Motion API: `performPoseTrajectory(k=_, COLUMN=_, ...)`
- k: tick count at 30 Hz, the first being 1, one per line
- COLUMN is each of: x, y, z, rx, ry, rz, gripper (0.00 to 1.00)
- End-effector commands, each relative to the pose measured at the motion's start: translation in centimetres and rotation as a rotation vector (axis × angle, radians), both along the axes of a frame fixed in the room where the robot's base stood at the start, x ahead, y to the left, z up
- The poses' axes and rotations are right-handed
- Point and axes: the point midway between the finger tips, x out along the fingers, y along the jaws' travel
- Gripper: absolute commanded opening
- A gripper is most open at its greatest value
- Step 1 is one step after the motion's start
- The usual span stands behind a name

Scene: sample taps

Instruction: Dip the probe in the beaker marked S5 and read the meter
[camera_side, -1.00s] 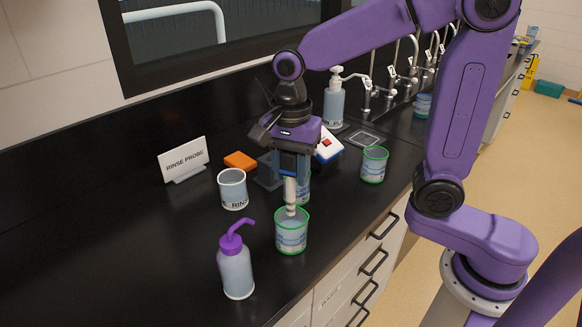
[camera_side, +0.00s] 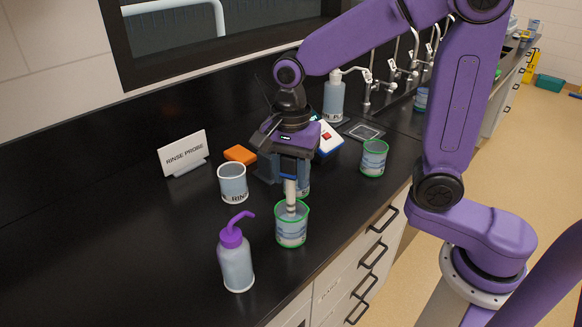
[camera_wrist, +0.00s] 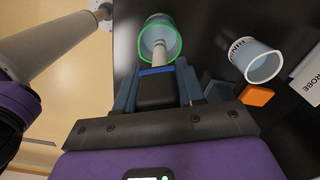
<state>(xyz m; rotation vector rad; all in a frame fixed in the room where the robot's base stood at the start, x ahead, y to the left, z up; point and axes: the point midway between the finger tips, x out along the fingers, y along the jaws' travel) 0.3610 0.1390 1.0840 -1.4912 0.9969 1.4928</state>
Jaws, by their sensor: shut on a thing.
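My gripper (camera_side: 289,172) is shut on the probe (camera_side: 290,192), a pale upright rod. The probe's lower end is inside the mouth of a green-rimmed beaker (camera_side: 292,234) with pale blue contents. The wrist view also shows the probe (camera_wrist: 180,50) passing the green rim of that beaker (camera_wrist: 141,42). The depth of the tip in the liquid is hard to tell. No S5 mark is legible on this beaker. The meter (camera_side: 328,140), white and blue with a red button, stands behind my gripper, partly hidden, and its reading is not legible.
A white-rimmed beaker (camera_side: 232,184), a purple-topped wash bottle (camera_side: 236,264), an orange block (camera_side: 240,154) and a RINSE PROBE sign (camera_side: 183,153) stand left.

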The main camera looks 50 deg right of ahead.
Motion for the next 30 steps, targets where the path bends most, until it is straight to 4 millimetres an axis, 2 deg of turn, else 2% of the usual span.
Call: performPoseTrajectory(k=30, x=0.0, y=0.0, z=-4.4, rx=-0.001, ry=0.002, rz=0.0, gripper=0.12)
